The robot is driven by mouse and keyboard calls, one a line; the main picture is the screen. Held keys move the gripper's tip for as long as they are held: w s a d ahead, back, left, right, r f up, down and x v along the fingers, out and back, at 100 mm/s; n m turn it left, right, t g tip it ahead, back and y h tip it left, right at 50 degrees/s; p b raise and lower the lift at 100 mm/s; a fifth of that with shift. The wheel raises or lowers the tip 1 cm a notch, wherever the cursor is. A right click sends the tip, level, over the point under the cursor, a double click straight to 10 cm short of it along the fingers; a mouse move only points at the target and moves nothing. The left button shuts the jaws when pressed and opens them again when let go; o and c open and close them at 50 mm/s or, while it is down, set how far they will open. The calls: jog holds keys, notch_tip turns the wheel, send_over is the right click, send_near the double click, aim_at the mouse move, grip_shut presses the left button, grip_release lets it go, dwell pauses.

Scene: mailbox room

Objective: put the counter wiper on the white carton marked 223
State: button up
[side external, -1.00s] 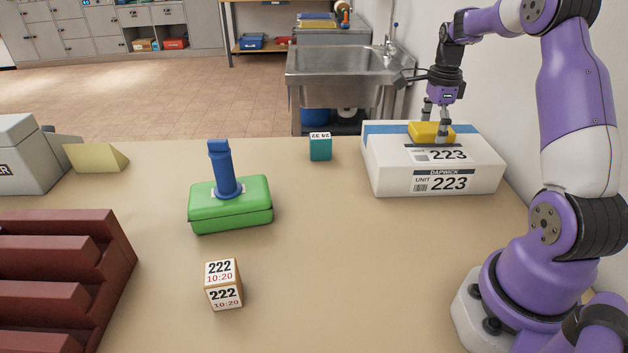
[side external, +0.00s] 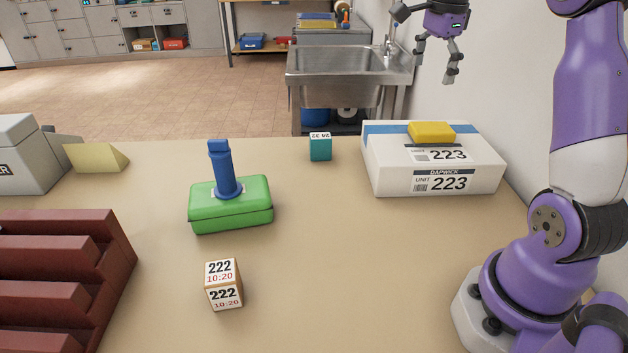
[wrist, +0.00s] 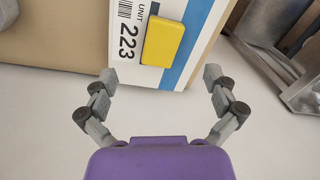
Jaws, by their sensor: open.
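The counter wiper, a yellow block (side external: 432,132), lies flat on top of the white carton marked 223 (side external: 440,182), partly over its blue stripe. In the wrist view the yellow wiper (wrist: 163,42) rests on the carton (wrist: 204,38) beside the printed 223. My gripper (side external: 434,66) is open and empty, well above the carton and apart from the wiper. Both fingers also show spread in the wrist view (wrist: 158,78), with nothing between them.
A green box with a blue handle (side external: 230,205), a teal block (side external: 320,148) and a 222 block (side external: 224,285) stand on the counter. A dark red slotted rack (side external: 60,290) is at left. A metal sink (side external: 340,75) stands behind. A wall is at right.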

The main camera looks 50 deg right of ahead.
jog(key=s+a+n+t, duration=0.2)
jog(key=a+n+t, duration=0.1)
jog(key=a+n, duration=1.1)
jog(key=s+a+f+n+t, duration=0.2)
jog(key=s+a+f+n, duration=0.2)
jog(key=a+n, duration=0.5)
jog(key=shift+s+f+y, duration=0.3)
jog(key=shift+s+f, duration=0.1)
jog(key=shift+s, duration=0.6)
